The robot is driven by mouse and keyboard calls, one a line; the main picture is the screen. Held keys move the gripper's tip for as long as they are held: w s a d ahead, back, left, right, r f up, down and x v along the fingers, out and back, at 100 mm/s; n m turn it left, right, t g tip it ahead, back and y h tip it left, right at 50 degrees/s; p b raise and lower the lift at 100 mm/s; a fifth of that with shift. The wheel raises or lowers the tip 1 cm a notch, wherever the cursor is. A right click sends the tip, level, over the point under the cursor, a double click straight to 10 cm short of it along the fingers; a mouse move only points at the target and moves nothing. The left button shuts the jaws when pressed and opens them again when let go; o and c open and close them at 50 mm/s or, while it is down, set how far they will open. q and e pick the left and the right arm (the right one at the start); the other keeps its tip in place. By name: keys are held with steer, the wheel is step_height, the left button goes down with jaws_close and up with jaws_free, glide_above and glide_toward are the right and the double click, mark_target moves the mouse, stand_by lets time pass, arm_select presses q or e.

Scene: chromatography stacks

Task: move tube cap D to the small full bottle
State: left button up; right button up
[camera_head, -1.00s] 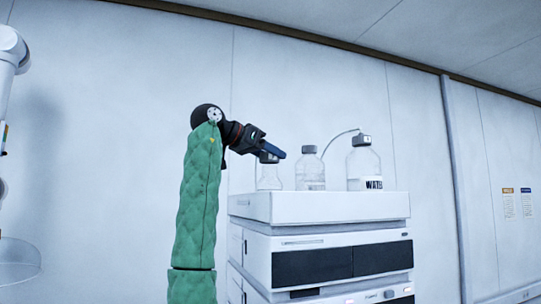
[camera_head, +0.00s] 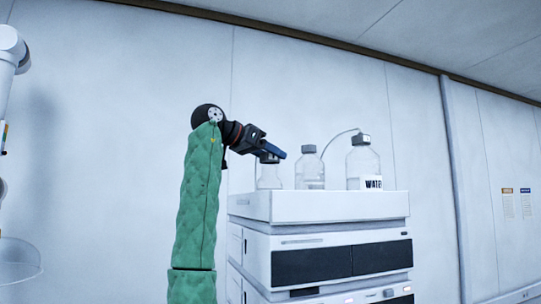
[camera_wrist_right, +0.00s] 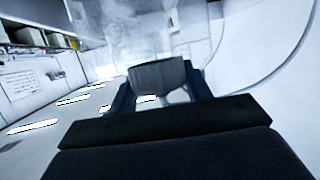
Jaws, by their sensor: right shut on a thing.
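My right gripper (camera_head: 277,155) is at the top of the leftmost clear bottle (camera_head: 269,178) on the white instrument stack. Its blue fingers are shut on a grey cap (camera_wrist_right: 158,74), seen between them in the right wrist view. No letter shows on this cap, so I cannot tell if it is tube cap D or if it touches the bottle neck. The middle bottle (camera_head: 309,172) has a grey cap and some clear liquid. The larger bottle (camera_head: 363,165), labelled WATER, has a grey cap with a thin tube. My left gripper is out of view.
The bottles stand on the flat top of the white instrument stack (camera_head: 320,207). The middle bottle is close to the right of my gripper. The thin tube (camera_head: 337,136) arcs down behind the middle bottle.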

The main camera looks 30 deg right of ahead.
steer(key=shift+f+b, duration=0.35)
steer(key=shift+f, duration=0.3)
steer(key=shift+f+b, duration=0.45)
steer(key=shift+f, duration=0.2)
steer(key=o, duration=1.5)
steer(key=shift+r, duration=0.1)
steer(key=shift+r+p, duration=1.45)
steer(key=shift+r, duration=2)
